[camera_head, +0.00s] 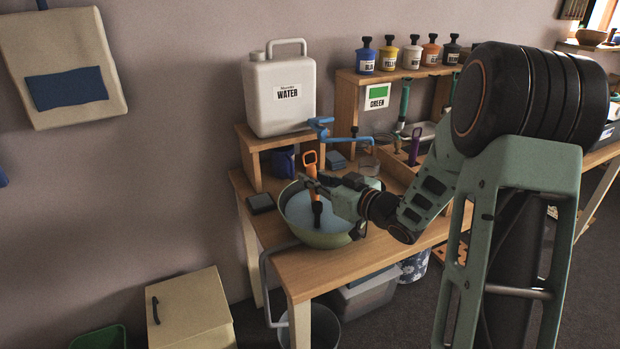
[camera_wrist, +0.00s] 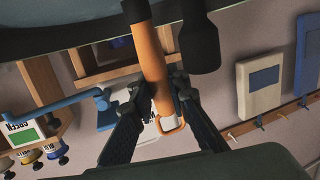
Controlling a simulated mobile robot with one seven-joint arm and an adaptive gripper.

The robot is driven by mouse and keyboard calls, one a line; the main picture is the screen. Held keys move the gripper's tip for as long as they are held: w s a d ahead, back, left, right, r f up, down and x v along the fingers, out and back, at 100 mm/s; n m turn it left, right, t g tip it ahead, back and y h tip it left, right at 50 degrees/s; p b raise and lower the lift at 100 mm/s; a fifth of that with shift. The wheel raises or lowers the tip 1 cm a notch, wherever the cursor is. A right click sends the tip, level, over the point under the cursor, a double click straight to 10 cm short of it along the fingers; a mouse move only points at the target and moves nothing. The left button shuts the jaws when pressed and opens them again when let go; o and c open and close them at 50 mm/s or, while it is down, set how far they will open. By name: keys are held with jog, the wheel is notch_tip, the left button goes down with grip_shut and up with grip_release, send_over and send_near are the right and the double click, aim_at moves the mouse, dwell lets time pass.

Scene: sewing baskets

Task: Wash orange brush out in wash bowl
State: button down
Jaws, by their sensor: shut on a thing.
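The orange brush (camera_head: 313,179) is upright over the wash bowl, its looped end at the top and its dark lower end down inside the bowl. My gripper (camera_head: 318,186) is shut on its orange handle. In the wrist view the orange brush (camera_wrist: 152,62) runs between the two dark fingers of my gripper (camera_wrist: 160,108). The green wash bowl (camera_head: 322,240) stands on the wooden table and holds bluish water. I cannot tell whether the brush's tip touches the water. A curved dark part of the bowl seems to cross the top of the wrist view.
A white water container (camera_head: 280,95) with a blue tap (camera_head: 322,127) stands on a small shelf behind the bowl. A blue mug (camera_head: 283,162) and a dark flat block (camera_head: 261,202) are close by. Paint bottles (camera_head: 388,54) line the raised shelf.

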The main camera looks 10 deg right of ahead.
jog(key=d+p, duration=0.1)
jog(key=d, duration=0.4)
jog(key=shift+d, duration=0.2)
dwell(0.3)
jog(key=shift+a+b, duration=0.45)
jog(key=shift+a, duration=2.6)
jog(key=shift+d, duration=0.1)
jog(key=d, duration=0.3)
jog(key=shift+p, duration=0.4)
jog(key=shift+r, duration=0.15)
notch_tip(320, 180, up, 6)
jog(key=p, duration=0.5)
jog(key=shift+w+a, duration=0.3)
jog(key=shift+a, duration=0.1)
